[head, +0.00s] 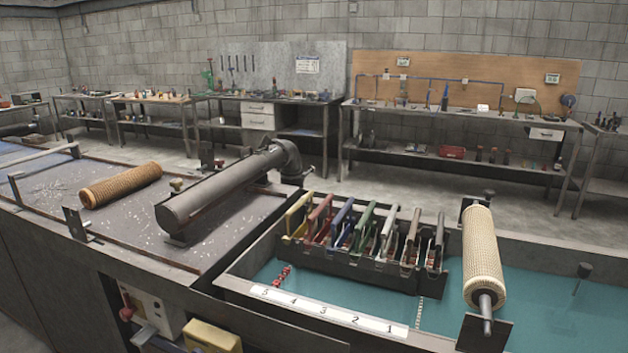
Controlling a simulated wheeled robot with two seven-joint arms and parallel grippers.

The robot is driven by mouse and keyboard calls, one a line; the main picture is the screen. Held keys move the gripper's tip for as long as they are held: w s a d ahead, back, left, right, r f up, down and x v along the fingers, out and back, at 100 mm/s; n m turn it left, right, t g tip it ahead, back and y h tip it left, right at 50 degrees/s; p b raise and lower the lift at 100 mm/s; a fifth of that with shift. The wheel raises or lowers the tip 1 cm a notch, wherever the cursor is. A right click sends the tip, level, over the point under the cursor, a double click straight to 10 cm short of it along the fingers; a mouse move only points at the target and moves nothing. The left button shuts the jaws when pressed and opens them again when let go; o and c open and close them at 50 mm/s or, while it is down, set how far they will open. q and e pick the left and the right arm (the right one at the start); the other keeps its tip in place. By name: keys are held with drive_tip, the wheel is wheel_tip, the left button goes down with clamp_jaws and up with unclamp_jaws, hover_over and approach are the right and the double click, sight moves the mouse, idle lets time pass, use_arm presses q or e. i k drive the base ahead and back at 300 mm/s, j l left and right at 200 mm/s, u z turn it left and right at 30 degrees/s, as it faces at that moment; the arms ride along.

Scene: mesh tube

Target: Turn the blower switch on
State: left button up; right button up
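A pale control box (155,312) is on the front side of the bench at the lower left, with a red knob or handle (127,307) at its left edge. A grey lever-like piece (145,335) shows just below it. Which part is the blower switch, and whether it is on or off, I cannot tell. A large grey metal pipe (222,192) with an elbow at its far end lies over the bench; it may belong to the blower. Neither of my grippers is in view.
A tan mesh tube (121,185) lies on the left bench. Another mesh tube (482,258) sits on a rod at the right. A rack of coloured handles (365,238) stands in a teal-floored tray behind a numbered strip (328,311). A yellow box (212,337) is low in front.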

sight(127, 313)
drive_tip(key=u, duration=1.25)
